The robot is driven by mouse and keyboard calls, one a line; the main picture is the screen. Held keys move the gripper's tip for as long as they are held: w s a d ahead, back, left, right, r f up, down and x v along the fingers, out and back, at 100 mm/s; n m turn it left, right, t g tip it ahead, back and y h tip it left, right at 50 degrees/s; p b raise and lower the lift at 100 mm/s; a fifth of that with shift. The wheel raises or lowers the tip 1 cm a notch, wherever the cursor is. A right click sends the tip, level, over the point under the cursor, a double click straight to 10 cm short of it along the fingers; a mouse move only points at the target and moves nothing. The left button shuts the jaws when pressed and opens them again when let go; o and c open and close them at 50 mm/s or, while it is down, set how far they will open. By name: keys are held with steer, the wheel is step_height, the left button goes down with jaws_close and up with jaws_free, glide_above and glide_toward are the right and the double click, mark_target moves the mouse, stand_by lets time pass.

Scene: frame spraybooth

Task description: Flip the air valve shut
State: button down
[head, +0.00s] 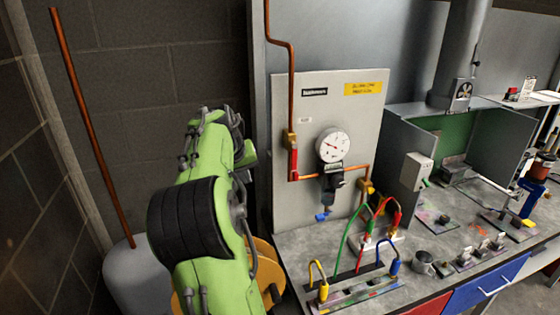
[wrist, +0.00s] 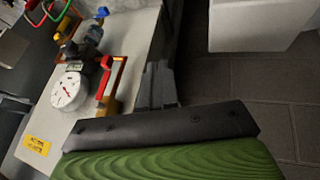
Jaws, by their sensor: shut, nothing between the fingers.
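The air valve has a brass body (head: 291,140) on the copper pipe at the left of the pale panel. Its red lever (head: 294,163) hangs down in line with the vertical pipe. In the wrist view the red lever (wrist: 107,82) and brass body (wrist: 111,106) show left of my gripper (wrist: 157,75). The fingers are together, empty, and apart from the valve. In the head view my green arm stands left of the panel, and its fingertips cannot be made out there.
A round white gauge (head: 332,146) sits just right of the valve, above a filter with a blue knob (head: 322,216). Coloured hoses (head: 346,231) and a manifold stand on the bench below. A grey tank (head: 136,278) and dark block wall are at the left.

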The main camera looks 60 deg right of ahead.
mark_target(295, 162)
steer(key=s+d+g+h, duration=0.1)
steer(key=d+g, duration=0.1)
steer(key=d, duration=0.4)
steer(key=shift+d+r+m+p, duration=0.25)
steer(key=shift+r+m+p, duration=0.05)
steer(key=shift+r, duration=0.1)
steer(key=shift+s, duration=0.15)
steer(key=s+d+f+p, duration=0.1)
steer(key=s+d+f, duration=0.2)
steer(key=d+f, duration=0.5)
steer(key=shift+s+d, duration=0.2)
steer(key=shift+d, duration=0.15)
steer(key=shift+f+h, duration=0.1)
steer(key=shift+h, duration=0.2)
